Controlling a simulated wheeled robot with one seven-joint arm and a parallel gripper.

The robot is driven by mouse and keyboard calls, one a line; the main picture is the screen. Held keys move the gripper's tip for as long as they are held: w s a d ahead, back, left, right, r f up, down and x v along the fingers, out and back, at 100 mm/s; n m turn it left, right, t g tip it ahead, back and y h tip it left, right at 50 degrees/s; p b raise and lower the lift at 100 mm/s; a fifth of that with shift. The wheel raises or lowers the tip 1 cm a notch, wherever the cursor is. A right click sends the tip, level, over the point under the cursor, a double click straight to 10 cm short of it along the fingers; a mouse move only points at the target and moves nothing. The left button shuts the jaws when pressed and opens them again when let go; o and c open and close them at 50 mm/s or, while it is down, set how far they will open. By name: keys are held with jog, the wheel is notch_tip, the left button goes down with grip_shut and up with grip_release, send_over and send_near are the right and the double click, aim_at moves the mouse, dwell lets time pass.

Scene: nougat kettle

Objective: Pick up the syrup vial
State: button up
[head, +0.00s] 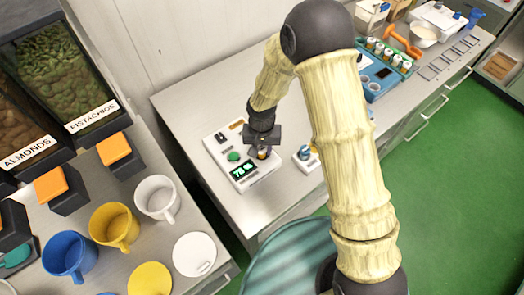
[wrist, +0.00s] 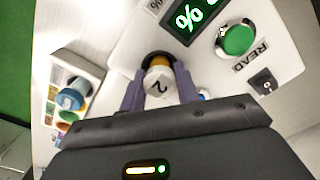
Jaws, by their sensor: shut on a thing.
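The syrup vial (wrist: 158,82) has a white cap marked 2 and an amber-yellow body. My gripper (wrist: 160,92) is shut on it, with one purple finger on each side. The vial is at the dark round well of a white reader (wrist: 285,45), which has a green button and a lit percent display. I cannot tell whether its lower end is still inside the well. In the head view my gripper (head: 263,138) points down over the reader (head: 238,172), and only a small part of the vial (head: 263,154) shows below it.
A small white stand with a blue-topped item (head: 306,155) is just right of the reader. A blue tray (head: 372,82) and several capped vials (head: 388,52) are farther back on the bench. Mugs (head: 115,226) and ingredient bins (head: 60,60) fill the left counter. The bench behind the reader is clear.

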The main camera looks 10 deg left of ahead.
aim_at(261, 148)
jog(key=shift+w+r, duration=0.2)
jog(key=shift+r, duration=0.3)
jog(key=r, duration=0.2)
jog(key=r+b, duration=0.1)
jog(key=r, duration=0.2)
jog(key=r+b, duration=0.1)
jog(key=r, duration=0.2)
jog(key=shift+s+a, duration=0.1)
jog(key=shift+s, duration=0.2)
jog(key=shift+r+b, duration=0.3)
jog(key=shift+r, duration=0.2)
jog(key=shift+w, duration=0.1)
jog(key=shift+r, duration=0.1)
